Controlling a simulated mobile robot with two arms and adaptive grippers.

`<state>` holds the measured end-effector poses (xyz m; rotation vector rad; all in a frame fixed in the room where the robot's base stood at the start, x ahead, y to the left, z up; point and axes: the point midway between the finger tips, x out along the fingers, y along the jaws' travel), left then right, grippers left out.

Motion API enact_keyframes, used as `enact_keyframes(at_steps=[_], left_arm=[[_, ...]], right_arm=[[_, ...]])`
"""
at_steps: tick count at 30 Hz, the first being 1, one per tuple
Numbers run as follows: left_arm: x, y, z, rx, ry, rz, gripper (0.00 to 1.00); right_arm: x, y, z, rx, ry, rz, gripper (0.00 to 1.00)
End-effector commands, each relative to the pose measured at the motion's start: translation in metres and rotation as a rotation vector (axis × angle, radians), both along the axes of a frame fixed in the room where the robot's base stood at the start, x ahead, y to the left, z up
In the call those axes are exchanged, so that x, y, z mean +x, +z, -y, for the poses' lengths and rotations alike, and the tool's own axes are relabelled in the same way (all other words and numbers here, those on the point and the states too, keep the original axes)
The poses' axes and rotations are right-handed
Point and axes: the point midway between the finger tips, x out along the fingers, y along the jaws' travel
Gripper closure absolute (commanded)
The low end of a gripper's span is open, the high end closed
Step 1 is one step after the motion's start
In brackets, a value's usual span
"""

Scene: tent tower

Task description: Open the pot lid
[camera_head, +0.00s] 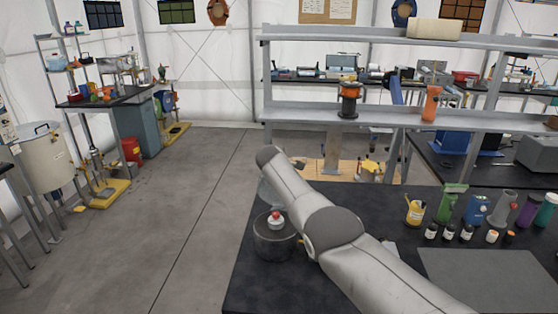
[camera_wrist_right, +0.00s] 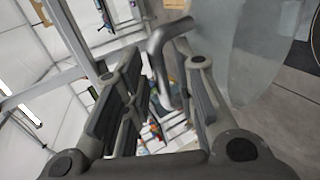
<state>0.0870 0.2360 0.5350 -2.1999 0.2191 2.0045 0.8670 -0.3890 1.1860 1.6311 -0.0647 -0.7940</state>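The dark see-through pot (camera_head: 274,243) stands on the left part of the black bench. A small red-topped white object (camera_head: 276,220) shows at its mouth. A clear, glass-like piece that looks like the lid (camera_head: 267,194) shows just above and behind the pot, partly covered by my right arm. In the right wrist view the lid (camera_wrist_right: 245,55) is a large, tilted translucent disc with a grey curved handle (camera_wrist_right: 157,48). My right gripper (camera_wrist_right: 163,75) has its fingers either side of this handle and appears to hold it. My arm hides this gripper in the head view. My left gripper is out of view.
The bench's right side holds a yellow cup (camera_head: 415,212), a green device (camera_head: 450,203), a blue device (camera_head: 478,210), several small bottles and a grey mat (camera_head: 485,280). A metal shelf (camera_head: 400,115) rises behind. The floor (camera_head: 170,240) left of the bench is clear.

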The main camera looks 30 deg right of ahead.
Motion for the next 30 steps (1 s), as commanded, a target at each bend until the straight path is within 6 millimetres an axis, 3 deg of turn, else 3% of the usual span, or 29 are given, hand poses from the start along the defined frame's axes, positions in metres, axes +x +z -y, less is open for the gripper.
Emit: enact_keyframes(at_steps=[17,30], left_arm=[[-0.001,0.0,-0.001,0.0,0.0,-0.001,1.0],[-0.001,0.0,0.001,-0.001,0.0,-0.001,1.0]], right_arm=[[-0.003,-0.003,-0.005,0.003,0.0,-0.004,0.68],[-0.021,0.01,-0.014,0.003,0.001,0.001,0.68]])
